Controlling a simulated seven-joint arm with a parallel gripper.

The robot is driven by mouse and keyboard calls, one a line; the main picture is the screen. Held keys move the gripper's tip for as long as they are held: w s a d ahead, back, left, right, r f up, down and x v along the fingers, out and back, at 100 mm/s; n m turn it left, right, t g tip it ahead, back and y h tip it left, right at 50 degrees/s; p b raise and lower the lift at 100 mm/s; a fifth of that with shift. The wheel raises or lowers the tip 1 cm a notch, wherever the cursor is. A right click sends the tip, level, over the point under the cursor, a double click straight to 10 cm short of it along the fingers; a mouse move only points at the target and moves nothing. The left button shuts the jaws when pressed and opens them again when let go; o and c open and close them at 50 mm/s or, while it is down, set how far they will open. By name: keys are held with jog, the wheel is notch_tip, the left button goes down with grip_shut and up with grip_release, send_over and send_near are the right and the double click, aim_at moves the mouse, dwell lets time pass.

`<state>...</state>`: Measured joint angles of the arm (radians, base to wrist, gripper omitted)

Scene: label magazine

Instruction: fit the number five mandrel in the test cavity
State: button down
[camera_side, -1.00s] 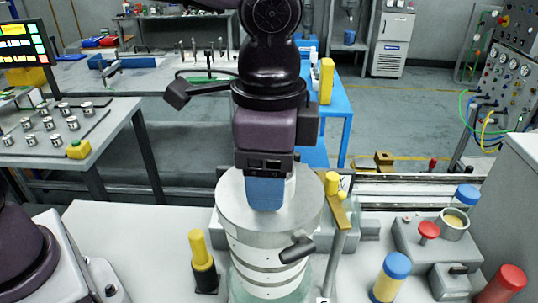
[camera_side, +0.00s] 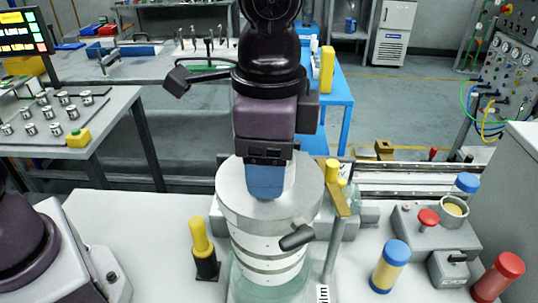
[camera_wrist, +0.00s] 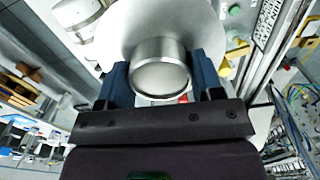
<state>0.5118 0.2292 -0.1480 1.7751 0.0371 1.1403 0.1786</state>
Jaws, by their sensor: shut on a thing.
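My gripper (camera_side: 266,182) has blue fingers and points down over the flat round top of a large pale metal drum (camera_side: 306,192). In the wrist view its fingers are shut on either side of a short shiny metal cylinder, which I take as the mandrel (camera_wrist: 160,78). A sliver of the mandrel (camera_side: 291,178) shows beside the fingers in the side view. Its lower end is hidden, and I cannot tell whether it touches or enters the drum top. No number on it is readable. No opening of a test cavity is visible; the drum top (camera_wrist: 125,35) fills the space beyond the mandrel.
A dark lever (camera_side: 297,238) juts from the drum's front. A yellow-topped post (camera_side: 338,190) stands close right, a yellow-and-black plunger (camera_side: 203,250) left. Blue-capped (camera_side: 391,265) and red (camera_side: 500,275) cylinders stand right. Several metal pieces sit on a plate (camera_side: 50,120) at left.

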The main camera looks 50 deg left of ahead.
jog(key=shift+f, duration=6.15)
jog(key=shift+c, duration=0.9)
grip_release()
jog(key=shift+f, duration=0.1)
notch_tip(320, 180, up, 13)
jog(key=shift+r, duration=0.1)
jog(key=shift+w, duration=0.1)
